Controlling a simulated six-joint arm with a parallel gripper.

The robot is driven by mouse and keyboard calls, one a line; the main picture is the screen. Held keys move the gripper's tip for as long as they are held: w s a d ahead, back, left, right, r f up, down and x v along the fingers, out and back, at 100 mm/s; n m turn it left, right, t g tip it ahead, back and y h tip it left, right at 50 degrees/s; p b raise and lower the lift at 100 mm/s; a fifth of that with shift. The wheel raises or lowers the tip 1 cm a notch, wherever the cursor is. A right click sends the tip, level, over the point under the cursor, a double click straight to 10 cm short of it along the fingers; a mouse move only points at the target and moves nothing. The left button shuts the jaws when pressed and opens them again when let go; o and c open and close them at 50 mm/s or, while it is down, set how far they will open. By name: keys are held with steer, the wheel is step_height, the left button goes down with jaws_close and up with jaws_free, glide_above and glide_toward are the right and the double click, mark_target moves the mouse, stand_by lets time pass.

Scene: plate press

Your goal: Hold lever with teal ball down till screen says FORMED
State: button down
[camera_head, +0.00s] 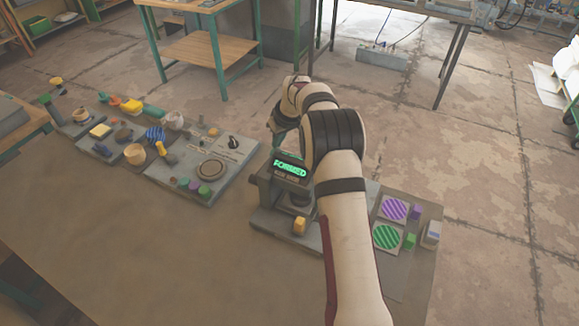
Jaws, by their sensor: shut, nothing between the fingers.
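The press (262,192) stands on the table with my arm across its right side. Its screen (290,168) reads FORMED in bright green letters, with a smaller line of text below. My gripper (279,138) is at the far upper side of the press, just behind the screen, pointing down; it is small and partly covered, and shut with nothing held. I cannot make out the lever or its teal ball clearly; a small greenish patch shows at my gripper, and I cannot tell whether they touch.
Right of my arm are a purple striped disc (394,208), a green striped disc (386,237) and a green block (410,241). Left, a grey panel (233,180) and boards carry several knobs and parts. The table's front left is clear.

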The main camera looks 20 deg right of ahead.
steer(key=shift+f, duration=0.1)
stand_by(0.8)
step_height(320, 180, up, 13)
stand_by(1.0)
